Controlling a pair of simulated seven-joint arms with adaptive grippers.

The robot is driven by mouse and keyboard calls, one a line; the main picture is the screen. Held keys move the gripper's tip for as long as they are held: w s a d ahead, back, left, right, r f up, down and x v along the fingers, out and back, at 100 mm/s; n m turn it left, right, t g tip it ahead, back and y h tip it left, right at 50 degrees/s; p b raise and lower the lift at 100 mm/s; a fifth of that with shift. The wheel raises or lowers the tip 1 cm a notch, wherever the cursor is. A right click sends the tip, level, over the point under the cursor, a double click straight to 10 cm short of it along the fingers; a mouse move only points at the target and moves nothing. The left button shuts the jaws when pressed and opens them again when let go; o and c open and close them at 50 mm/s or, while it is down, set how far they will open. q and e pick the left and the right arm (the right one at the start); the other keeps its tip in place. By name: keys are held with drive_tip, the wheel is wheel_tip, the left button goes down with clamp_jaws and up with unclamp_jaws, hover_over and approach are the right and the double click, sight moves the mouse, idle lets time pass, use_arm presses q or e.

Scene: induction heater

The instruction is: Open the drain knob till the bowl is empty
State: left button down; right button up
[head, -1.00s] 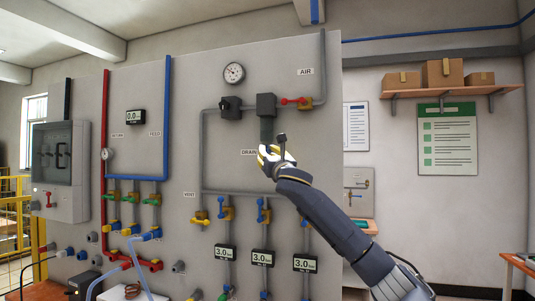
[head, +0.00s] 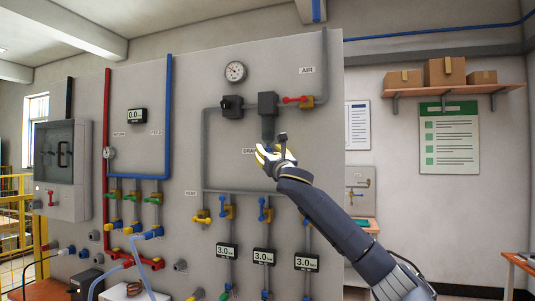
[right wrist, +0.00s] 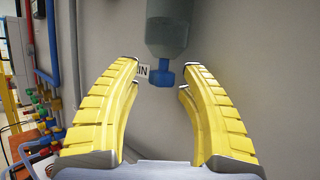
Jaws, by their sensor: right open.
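The blue drain knob (right wrist: 163,76) hangs under the grey bowl (right wrist: 168,30) in the right wrist view. The bowl (head: 268,130) also shows in the head view, below a dark block on the wall panel. My right gripper (right wrist: 160,70) is open, with its yellow fingers on either side of the knob in the picture and a gap to each side. I cannot tell whether the knob is fully between the fingertips in depth. In the head view my right gripper (head: 264,153) is just below the bowl and covers part of the DRAIN label. My left gripper is not in view.
A red-handled AIR valve (head: 298,100) is right of the block. A pressure gauge (head: 235,71) is above. Grey pipes and yellow valves (head: 203,216) lie below my gripper. Red and blue pipes run at the left.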

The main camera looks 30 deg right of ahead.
drive_tip(key=v, duration=0.8)
drive_tip(key=shift+c, duration=0.3)
